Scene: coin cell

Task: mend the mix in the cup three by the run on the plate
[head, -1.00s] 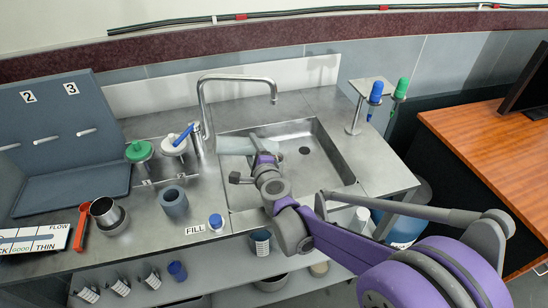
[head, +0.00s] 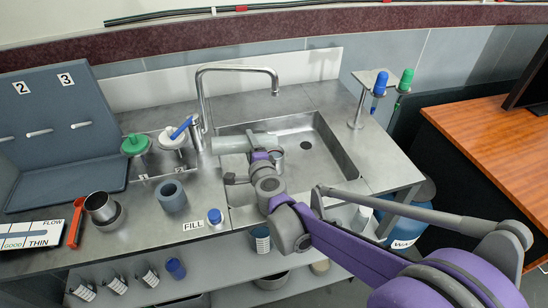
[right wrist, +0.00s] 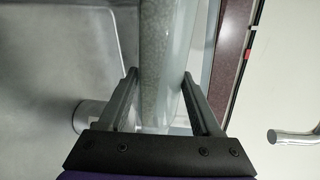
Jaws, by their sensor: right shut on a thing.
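My right gripper (head: 259,156) is over the left side of the sink, shut on a pale grey cylinder (head: 243,143) lying across its jaws. In the right wrist view the speckled cylinder (right wrist: 156,60) runs between the two fingers (right wrist: 155,92). The flow plate (head: 32,235), marked FLOW and THIN, lies at the far left; no run is clear on it. A metal cup (head: 99,206) sits tilted in a round holder beside it. A thick grey cup (head: 171,196) stands on the counter. I cannot tell which cup is three. My left gripper is out of view.
The tap (head: 203,90) arches over the sink (head: 335,150). Green-topped (head: 135,145) and white-topped (head: 173,137) items stand behind the grey cup. A blue-capped bottle (head: 215,217) is by the FILL label (head: 193,225). A red-handled tool (head: 75,224) lies beside the plate.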

